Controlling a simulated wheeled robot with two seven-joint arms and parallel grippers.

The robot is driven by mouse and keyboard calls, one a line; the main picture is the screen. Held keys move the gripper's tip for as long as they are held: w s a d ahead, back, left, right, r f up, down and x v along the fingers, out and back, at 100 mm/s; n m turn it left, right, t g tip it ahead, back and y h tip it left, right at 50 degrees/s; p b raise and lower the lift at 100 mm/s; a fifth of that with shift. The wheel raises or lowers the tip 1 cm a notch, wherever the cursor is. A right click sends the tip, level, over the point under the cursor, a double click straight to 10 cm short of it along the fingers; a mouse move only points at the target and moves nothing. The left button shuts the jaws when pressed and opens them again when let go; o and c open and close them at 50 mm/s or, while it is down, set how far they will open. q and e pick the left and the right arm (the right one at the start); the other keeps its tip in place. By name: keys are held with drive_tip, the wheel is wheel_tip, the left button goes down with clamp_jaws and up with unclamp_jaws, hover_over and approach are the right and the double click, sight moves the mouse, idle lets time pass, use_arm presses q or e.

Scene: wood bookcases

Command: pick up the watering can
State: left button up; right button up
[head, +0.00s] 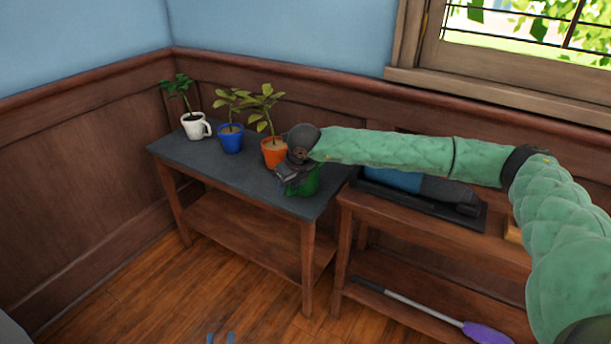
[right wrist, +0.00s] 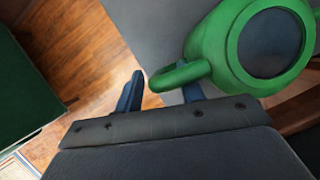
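The green watering can (head: 306,182) stands on the grey top of the left table, near its front right corner. It is partly hidden by my right gripper (head: 285,178) in the head view. In the right wrist view the watering can (right wrist: 228,50) shows its dark round opening and its looped handle. The fingers of my right gripper (right wrist: 162,92) are apart, with the outer end of the handle between them; the right finger is partly hidden by the handle. I cannot tell whether they touch. Two blue fingertips of my left gripper (head: 220,338) show apart at the bottom edge, over the floor.
On the left table (head: 215,165) stand a white pot (head: 193,130), a blue pot (head: 230,142) and an orange pot (head: 272,154), each with a plant. A second table (head: 395,217) to the right holds a blue and black object (head: 425,186). A purple-ended tool (head: 485,332) lies below.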

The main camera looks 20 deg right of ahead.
clamp_jaws()
drive_tip(key=shift+r, duration=0.1)
